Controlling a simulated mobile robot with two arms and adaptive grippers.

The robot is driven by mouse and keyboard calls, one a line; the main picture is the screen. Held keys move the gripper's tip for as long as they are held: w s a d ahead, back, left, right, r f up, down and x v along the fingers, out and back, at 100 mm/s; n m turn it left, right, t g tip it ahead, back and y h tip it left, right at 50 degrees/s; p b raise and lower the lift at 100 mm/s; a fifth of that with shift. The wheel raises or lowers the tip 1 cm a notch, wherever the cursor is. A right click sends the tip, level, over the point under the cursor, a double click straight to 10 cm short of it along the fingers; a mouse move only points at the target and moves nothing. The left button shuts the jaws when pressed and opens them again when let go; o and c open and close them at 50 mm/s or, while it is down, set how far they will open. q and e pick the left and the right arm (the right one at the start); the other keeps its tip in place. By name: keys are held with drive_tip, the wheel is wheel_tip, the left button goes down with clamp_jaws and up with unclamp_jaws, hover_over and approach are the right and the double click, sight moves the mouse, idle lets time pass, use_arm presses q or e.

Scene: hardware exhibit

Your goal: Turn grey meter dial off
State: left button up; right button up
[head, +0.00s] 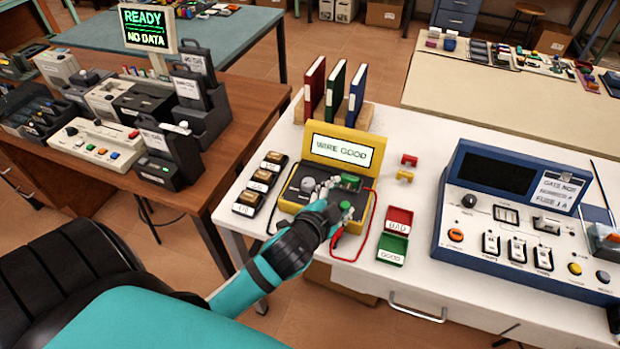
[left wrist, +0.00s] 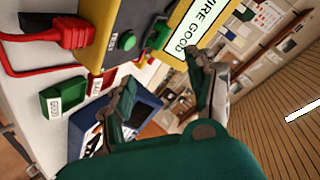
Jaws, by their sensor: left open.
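The yellow meter (head: 352,142) stands on the white table and its screen reads WIRE GOOD. Its round grey dial (head: 307,185) sits on the left of the dark panel, clear in the head view. My left gripper (head: 334,193) is over the panel, just right of the dial, and partly covers the panel. The left wrist view shows its fingers (left wrist: 166,75) spread with nothing between them. The meter (left wrist: 125,18) also shows there, with a green button (left wrist: 127,40) on it; the dial is not visible in that view. My right gripper is not in view.
A red lead (head: 352,256) curves right of the meter. Red BAD (head: 399,216) and green GOOD (head: 392,247) trays lie farther right, before a blue console (head: 490,170). Several labelled sample blocks (head: 260,180) line the left. Upright binders (head: 335,90) stand behind the meter.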

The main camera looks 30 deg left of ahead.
use_arm(q)
drive_tip(key=w+d+r+m+t+h, duration=0.45)
drive_tip(key=r+m, duration=0.25)
drive_tip(key=r, duration=0.2)
drive_tip(key=w+d+r+m+t+h, duration=0.3)
drive_tip(key=d+r+m+h, duration=0.15)
drive_tip(key=r+m, duration=0.4)
drive_tip(key=s+d+r+m+g+h, duration=0.3)
drive_tip(key=d+r+m+g+h, duration=0.2)
drive_tip(key=d+m+g+h, duration=0.65)
drive_tip(key=m+g+y, duration=0.9)
drive_tip(key=m+y, duration=0.8)
drive_tip(key=y, duration=0.2)
approach(308, 182)
wheel_tip(308, 182, down, 9)
drive_tip(key=p, duration=0.3)
drive_tip(key=shift+w+d+f, duration=0.1)
drive_tip(key=shift+d, duration=0.05)
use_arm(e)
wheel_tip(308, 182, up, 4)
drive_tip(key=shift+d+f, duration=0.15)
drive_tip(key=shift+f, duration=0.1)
